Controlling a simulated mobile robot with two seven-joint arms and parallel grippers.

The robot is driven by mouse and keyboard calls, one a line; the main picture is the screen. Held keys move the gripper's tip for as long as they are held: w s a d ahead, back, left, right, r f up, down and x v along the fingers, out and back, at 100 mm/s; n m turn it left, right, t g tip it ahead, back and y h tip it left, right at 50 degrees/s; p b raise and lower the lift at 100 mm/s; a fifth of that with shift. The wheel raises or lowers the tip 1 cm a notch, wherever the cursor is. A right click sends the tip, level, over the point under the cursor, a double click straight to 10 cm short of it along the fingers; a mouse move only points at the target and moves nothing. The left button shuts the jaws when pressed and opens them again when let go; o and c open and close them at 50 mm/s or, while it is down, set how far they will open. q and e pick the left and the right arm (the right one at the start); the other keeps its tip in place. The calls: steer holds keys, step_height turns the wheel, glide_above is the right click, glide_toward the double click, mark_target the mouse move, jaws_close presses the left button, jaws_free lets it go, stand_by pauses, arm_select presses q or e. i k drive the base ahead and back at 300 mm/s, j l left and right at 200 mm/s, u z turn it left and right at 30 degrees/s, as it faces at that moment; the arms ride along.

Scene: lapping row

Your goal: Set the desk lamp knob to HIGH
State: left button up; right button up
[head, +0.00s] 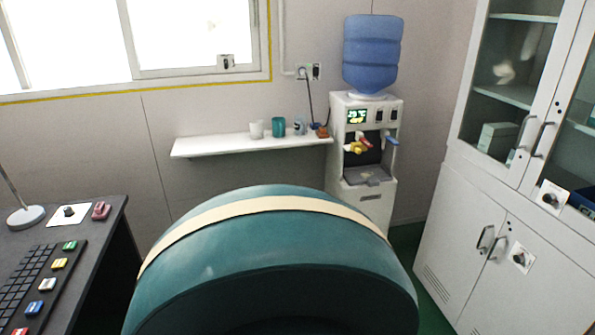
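A desk lamp stands at the left edge on the dark desk; its round grey base (26,217) and part of its thin pole show, and its head is out of view. Right beside the base is a white plate with a small dark knob (68,211). The plate's markings are too small to read, so I cannot tell the knob's setting or whether this is the lamp's knob. Neither of my grippers is in view.
A large teal rounded form with a cream band (270,235) fills the front middle, right of the desk (112,222). A water dispenser (365,200), shelf (200,146) and cabinet (450,240) stand beyond.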

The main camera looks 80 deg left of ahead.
mark_target(68, 211)
steer(key=u, duration=4.1)
steer(key=i+l+u, duration=0.15)
steer(key=i+l, duration=0.25)
steer(key=i+l+u, duration=0.15)
steer(key=i+l, duration=0.25)
steer(key=i+l+u, duration=0.15)
steer(key=i+l, duration=0.2)
steer(key=l, duration=0.15)
steer(key=i+l+u, duration=0.15)
steer(key=i+l, duration=0.2)
steer(key=l, duration=0.15)
